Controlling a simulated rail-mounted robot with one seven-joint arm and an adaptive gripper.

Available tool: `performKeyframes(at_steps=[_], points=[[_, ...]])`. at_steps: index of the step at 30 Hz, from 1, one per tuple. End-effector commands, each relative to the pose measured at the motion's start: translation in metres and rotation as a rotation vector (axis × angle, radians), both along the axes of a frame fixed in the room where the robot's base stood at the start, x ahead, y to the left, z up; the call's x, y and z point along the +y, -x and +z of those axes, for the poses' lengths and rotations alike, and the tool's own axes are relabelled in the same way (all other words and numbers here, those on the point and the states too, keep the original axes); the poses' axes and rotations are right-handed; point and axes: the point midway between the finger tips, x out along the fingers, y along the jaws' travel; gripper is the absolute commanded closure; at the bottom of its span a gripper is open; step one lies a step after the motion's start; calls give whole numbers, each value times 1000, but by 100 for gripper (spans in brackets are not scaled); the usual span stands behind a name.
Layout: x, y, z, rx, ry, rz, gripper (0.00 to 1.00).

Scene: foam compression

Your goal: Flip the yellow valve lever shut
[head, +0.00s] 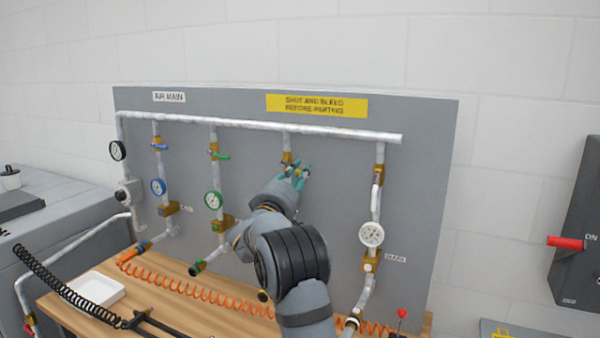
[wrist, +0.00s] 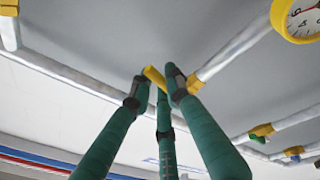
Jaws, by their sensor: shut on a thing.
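My gripper (head: 298,172) has green fingers and reaches up to the valve on the third drop pipe, counted from the left of the ones with valves, just under the header pipe. In the wrist view the fingertips (wrist: 157,86) are closed around a short yellow piece, the yellow valve lever (wrist: 152,74). The lever sits at the end of a white pipe. Most of it is hidden by the fingers, so its angle is hard to tell. In the head view a brass valve body (head: 287,158) shows just above the fingers.
Neighbouring drops carry a blue lever (head: 159,147), a green lever (head: 220,156) and a white lever (head: 375,197). A wooden bench (head: 180,299) holds a white tray (head: 95,291) and an orange coiled hose (head: 190,290).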

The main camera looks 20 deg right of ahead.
Motion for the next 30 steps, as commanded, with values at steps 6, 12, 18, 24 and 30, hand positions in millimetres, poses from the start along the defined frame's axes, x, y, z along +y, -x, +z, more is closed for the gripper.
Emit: performKeyframes(at_steps=[6,12,18,24,30], points=[[0,0,-1,2,-1,0,100],[-1,1,13,86,69,-2,100],[-1,1,17,193,158,-2,100],[-1,1,15,202,169,-3,100],[-1,1,15,201,169,-2,79]])
